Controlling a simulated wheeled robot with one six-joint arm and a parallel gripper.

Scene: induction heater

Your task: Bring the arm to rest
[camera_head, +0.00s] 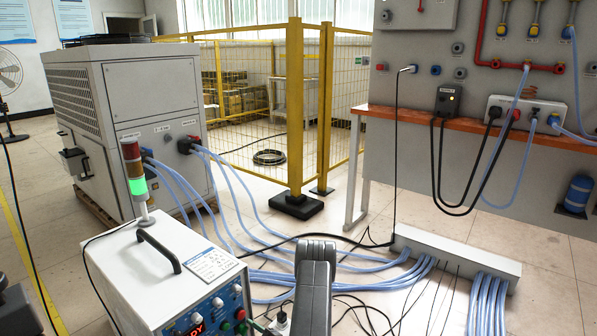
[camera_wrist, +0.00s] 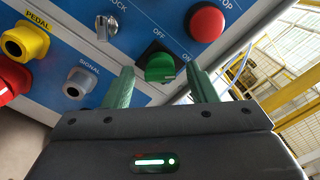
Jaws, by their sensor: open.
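My gripper (camera_wrist: 162,85) shows in the wrist view with its two green fingers apart. A green rotary knob (camera_wrist: 160,68) on the heater's panel appears between the fingertips. I see no grip on it, and the depth between the fingers and the knob is hard to judge. In the head view my grey arm reaches forward at the bottom middle, beside the white heater box (camera_head: 160,275). The gripper itself is not clearly visible there.
The panel also has a red button (camera_wrist: 206,21), a key switch (camera_wrist: 106,28), a yellow pedal socket (camera_wrist: 25,41) and a signal socket (camera_wrist: 80,82). A signal tower (camera_head: 135,175) shows green. Blue hoses (camera_head: 285,256) and a grey duct (camera_head: 455,262) cover the floor ahead.

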